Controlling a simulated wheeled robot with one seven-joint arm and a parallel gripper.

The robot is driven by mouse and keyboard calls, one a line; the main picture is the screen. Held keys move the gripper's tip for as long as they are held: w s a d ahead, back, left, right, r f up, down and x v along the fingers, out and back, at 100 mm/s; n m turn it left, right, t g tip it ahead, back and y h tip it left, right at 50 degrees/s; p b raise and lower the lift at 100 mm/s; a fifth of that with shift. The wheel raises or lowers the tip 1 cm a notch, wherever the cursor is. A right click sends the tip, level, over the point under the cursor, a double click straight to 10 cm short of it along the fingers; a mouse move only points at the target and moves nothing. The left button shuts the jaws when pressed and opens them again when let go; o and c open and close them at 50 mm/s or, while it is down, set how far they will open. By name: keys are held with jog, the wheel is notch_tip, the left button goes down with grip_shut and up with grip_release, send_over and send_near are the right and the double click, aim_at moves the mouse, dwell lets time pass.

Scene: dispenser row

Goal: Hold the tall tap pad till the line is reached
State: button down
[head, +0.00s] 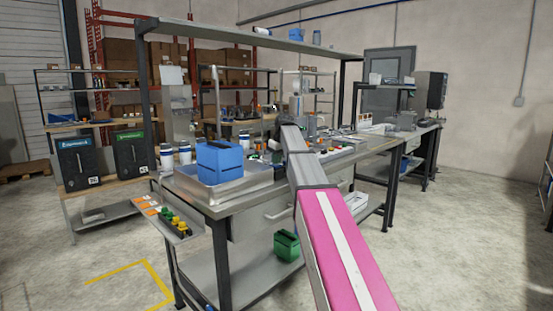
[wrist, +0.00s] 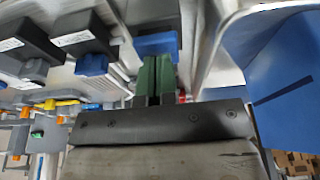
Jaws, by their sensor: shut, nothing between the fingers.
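My gripper (wrist: 156,70) is shut and empty in the wrist view, its two green fingers side by side. The fingertips are right at a blue pad (wrist: 157,43) under a dark dispenser part; I cannot tell whether they touch it. A second blue pad (wrist: 93,65) sits to the left, below a black block with a white label (wrist: 80,35). I cannot tell which pad belongs to the tall tap. No cup or fill line can be made out. In the head view my pink-covered arm reaches over the workbench (head: 240,207) and hides the gripper.
A blue box (head: 220,162) stands in a metal tray (head: 235,190) at the bench's left; a large blue surface (wrist: 285,75) fills the wrist view's right. A shelf (head: 250,38) spans above. A green bin (head: 287,246) sits below.

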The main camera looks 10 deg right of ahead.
jog(key=shift+s+f, duration=0.1)
jog(key=shift+f, duration=1.05)
jog(key=shift+s+f, duration=0.15)
jog(key=shift+f, duration=0.05)
dwell(2.0)
dwell(1.6)
jog(key=shift+r, duration=0.55)
jog(key=w+v, duration=0.1)
jog(key=v, duration=1.2)
jog(key=shift+w+a+r, duration=0.15)
jog(key=shift+a+r, duration=0.15)
jog(key=shift+r, duration=0.05)
